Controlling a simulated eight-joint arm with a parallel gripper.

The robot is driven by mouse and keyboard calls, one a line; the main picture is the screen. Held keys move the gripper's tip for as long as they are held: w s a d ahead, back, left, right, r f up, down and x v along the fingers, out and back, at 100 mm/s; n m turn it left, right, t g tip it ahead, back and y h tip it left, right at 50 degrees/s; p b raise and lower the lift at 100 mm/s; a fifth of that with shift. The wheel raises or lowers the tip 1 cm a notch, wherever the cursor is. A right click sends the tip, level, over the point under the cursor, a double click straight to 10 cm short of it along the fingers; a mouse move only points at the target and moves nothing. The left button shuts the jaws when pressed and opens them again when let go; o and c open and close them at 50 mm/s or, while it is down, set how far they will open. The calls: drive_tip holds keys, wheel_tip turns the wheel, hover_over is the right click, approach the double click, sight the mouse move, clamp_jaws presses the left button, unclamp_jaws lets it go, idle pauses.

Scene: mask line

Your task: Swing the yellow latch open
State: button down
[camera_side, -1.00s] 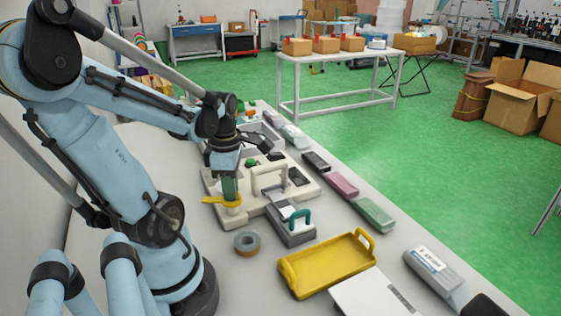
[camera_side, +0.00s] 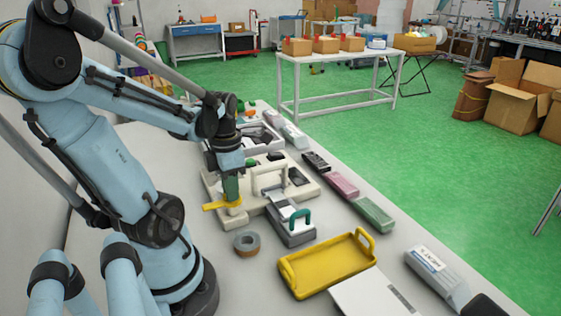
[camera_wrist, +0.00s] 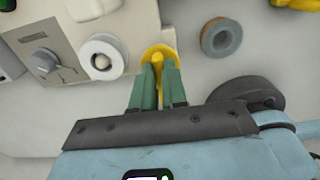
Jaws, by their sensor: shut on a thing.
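The yellow latch (camera_side: 223,205) sits at the near left corner of the cream fixture (camera_side: 257,208), low against its side, with its arm sticking out to the left in the side view. In the wrist view the latch (camera_wrist: 159,52) shows as a rounded yellow end with a raised middle piece. My gripper (camera_wrist: 158,84) has green fingers shut on that raised piece of the latch. In the side view my gripper (camera_side: 231,190) points down onto the latch from above. The fingers hide part of the latch.
A tape roll (camera_side: 246,243) lies close by on the bench.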

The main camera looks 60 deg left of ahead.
drive_tip(key=c, duration=1.2)
unclamp_jaws()
drive_tip(key=shift+o, duration=0.2)
drive_tip(key=shift+r, duration=0.1)
wheel_tip(320, 180, up, 12)
